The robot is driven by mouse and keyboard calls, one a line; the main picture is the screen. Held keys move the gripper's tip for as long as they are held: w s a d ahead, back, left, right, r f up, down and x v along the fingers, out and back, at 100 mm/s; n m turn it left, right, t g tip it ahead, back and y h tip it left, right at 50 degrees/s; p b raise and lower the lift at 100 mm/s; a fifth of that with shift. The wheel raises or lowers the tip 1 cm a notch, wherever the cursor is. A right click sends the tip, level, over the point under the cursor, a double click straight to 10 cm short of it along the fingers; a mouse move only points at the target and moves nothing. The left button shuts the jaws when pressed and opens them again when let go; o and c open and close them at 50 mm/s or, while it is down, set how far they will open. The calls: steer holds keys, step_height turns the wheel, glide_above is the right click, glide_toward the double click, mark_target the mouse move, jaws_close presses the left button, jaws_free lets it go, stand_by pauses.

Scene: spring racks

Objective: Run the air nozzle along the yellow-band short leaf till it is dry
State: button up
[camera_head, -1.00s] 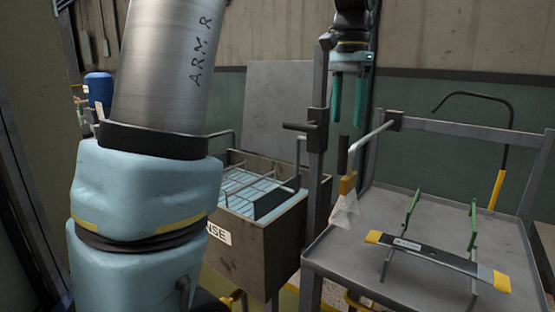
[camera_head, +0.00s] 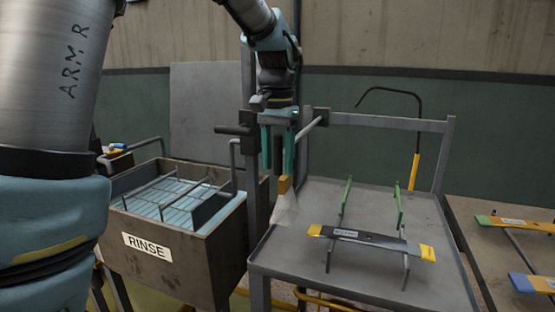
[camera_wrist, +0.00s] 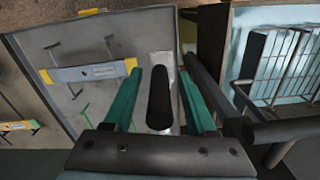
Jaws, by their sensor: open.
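The yellow-band short leaf (camera_head: 375,241) is a dark flat bar with yellow ends and a small label. It lies across a rack with green-tipped posts on the grey tray (camera_head: 320,280); the wrist view shows it too (camera_wrist: 88,73). The air nozzle (camera_head: 285,184) hangs at the tray's left edge, with a brass-coloured tip and a pale translucent cone below it. My gripper (camera_head: 278,172) points down around the nozzle's dark handle (camera_wrist: 160,98). Its green fingers are open, one on each side, with gaps visible in the wrist view. The handle is partly hidden in the head view.
A RINSE tank (camera_head: 185,255) with a wire rack and blue water stands left of the tray. A dark post (camera_head: 250,200) rises between them. A bent black hook with a yellow grip (camera_head: 415,170) stands behind the tray. Other leaves (camera_head: 515,222) lie on a table at right.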

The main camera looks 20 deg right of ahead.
steer(key=shift+f, duration=0.25)
jaws_close()
stand_by(0.3)
stand_by(0.9)
